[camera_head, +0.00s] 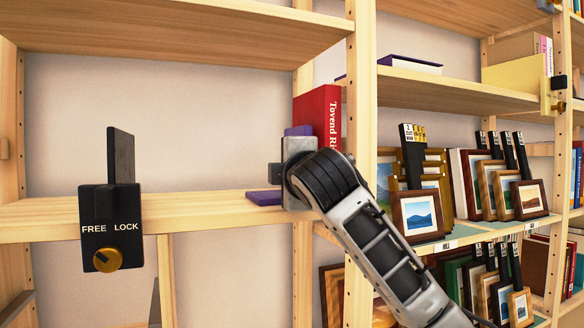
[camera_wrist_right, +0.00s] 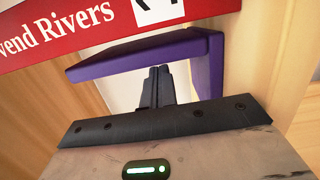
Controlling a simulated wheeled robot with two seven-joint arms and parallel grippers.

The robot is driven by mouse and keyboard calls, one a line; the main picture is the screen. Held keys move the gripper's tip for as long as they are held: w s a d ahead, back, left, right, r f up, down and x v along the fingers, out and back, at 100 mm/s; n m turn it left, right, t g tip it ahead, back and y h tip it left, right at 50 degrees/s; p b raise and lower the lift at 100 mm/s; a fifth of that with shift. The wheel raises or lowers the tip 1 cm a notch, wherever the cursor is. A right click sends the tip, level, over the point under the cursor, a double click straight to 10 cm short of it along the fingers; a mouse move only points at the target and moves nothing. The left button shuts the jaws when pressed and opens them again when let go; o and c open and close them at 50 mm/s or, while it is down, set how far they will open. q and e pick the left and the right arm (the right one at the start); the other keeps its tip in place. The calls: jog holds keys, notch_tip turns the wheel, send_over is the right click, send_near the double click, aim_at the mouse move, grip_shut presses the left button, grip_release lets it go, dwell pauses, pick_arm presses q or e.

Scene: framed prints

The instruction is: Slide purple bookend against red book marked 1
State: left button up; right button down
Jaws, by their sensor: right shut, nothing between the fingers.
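The red book (camera_head: 318,112) stands upright on the middle shelf against the right-hand post. In the right wrist view its red spine (camera_wrist_right: 60,30) shows a white label, cut off at the top edge, so I cannot read its number. The L-shaped purple bookend (camera_head: 265,198) is left of the book, mostly hidden behind my right wrist. The right wrist view shows its two purple plates (camera_wrist_right: 215,75). My right gripper (camera_head: 275,173) is shut and empty. Its fingertips (camera_wrist_right: 157,75) are in the bookend's inner corner; contact is unclear. My left gripper is not in view.
A black FREE/LOCK device with a brass knob (camera_head: 105,258) is at the shelf's front edge on the left. The shelf (camera_head: 205,212) is clear between it and my right gripper. Framed prints (camera_head: 417,215) fill the shelves at right, beyond a wooden post (camera_head: 360,100).

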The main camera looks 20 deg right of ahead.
jog(key=shift+d, duration=0.35)
jog(key=shift+d, duration=0.1)
jog(key=shift+w+d+r+p, duration=0.15)
jog(key=shift+d+p, duration=0.65)
jog(key=shift+d, duration=0.2)
